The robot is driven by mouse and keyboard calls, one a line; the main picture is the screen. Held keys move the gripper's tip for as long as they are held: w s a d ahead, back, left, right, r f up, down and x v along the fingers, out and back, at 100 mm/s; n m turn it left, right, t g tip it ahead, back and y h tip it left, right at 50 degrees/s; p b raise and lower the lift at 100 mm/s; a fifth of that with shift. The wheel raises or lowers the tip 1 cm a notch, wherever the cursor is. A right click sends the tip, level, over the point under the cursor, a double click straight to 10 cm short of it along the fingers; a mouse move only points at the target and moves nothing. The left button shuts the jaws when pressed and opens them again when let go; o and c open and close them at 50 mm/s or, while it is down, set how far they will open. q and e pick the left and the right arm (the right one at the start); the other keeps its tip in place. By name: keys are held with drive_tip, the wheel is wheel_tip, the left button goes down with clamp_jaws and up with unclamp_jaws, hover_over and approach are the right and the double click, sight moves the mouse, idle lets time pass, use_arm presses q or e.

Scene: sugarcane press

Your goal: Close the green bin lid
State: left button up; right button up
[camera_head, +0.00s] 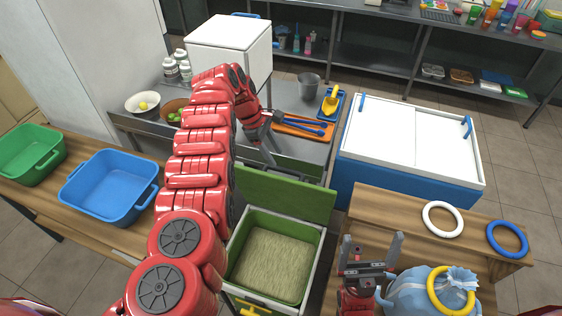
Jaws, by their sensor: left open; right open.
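The green bin (315,250) stands at the bottom centre with its top open, and pale fibrous material (272,262) lies inside. Its green lid (290,196) is raised at the bin's far side. My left arm reaches up past the bin's left side and bends back down. My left gripper (268,140) is open near the lid's upper edge, at its left part; I cannot tell whether it touches the lid. My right gripper (371,254) is open and empty, fingers pointing up, to the right of the bin.
A metal counter behind the lid holds an orange tray (302,127), a grey cup (309,86) and a white box (229,48). A blue-and-white chest (411,140) stands right. A blue tub (108,187) is left. A tied bag (425,293) sits beside my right gripper.

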sight(281, 168)
use_arm(q)
drive_tip(key=x, duration=0.4)
drive_tip(key=shift+w+f, duration=0.1)
drive_tip(key=shift+f, duration=0.2)
drive_tip(key=shift+d+f, duration=0.3)
drive_tip(key=shift+f, duration=0.15)
clamp_jaws()
idle(0.8)
